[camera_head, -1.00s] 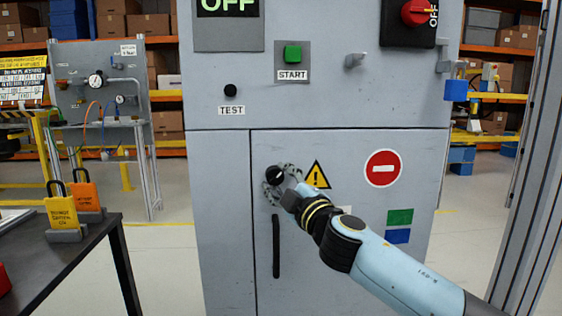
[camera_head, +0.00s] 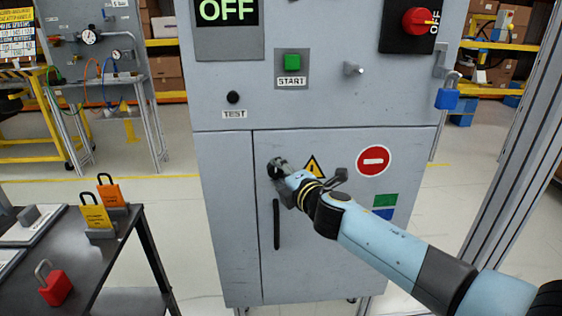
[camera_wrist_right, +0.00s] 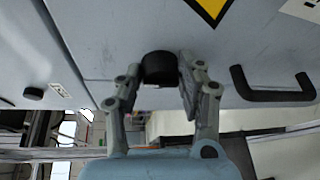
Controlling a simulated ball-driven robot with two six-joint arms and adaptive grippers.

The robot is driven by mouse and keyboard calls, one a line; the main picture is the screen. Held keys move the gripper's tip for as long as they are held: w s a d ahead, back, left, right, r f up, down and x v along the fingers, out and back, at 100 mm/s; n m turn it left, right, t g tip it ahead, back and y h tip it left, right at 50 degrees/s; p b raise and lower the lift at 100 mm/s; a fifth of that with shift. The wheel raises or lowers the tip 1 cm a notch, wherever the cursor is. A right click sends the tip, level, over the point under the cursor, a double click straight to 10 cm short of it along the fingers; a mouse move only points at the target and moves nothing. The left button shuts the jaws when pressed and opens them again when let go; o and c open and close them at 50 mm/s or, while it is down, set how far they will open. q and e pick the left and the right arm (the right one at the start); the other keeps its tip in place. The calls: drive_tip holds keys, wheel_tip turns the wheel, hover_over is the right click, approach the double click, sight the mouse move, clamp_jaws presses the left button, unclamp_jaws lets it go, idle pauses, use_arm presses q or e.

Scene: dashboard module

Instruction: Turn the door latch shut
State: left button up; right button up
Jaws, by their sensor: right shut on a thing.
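The door latch is a round black knob (camera_wrist_right: 158,66) on the upper left of the grey cabinet door (camera_head: 330,255). In the head view the latch (camera_head: 273,167) is mostly covered by my right gripper (camera_head: 279,170). My right gripper is shut on the latch, with one finger on each side of it in the right wrist view (camera_wrist_right: 152,84). The latch's exact turn angle cannot be told. A black vertical door handle (camera_head: 276,224) is just below the gripper; it also shows in the right wrist view (camera_wrist_right: 272,94). My left gripper is not in view.
The cabinet carries a green start button (camera_head: 292,62), a black test button (camera_head: 233,97), a red rotary switch (camera_head: 417,21) and a blue padlock (camera_head: 447,98). A dark table (camera_head: 130,232) with padlocks, one of them red (camera_head: 56,288), stands at left. Floor between is clear.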

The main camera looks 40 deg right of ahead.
idle(0.6)
drive_tip(key=o, duration=1.1)
drive_tip(key=shift+o, duration=0.2)
drive_tip(key=v, duration=1.2)
drive_tip(key=shift+r, duration=0.1)
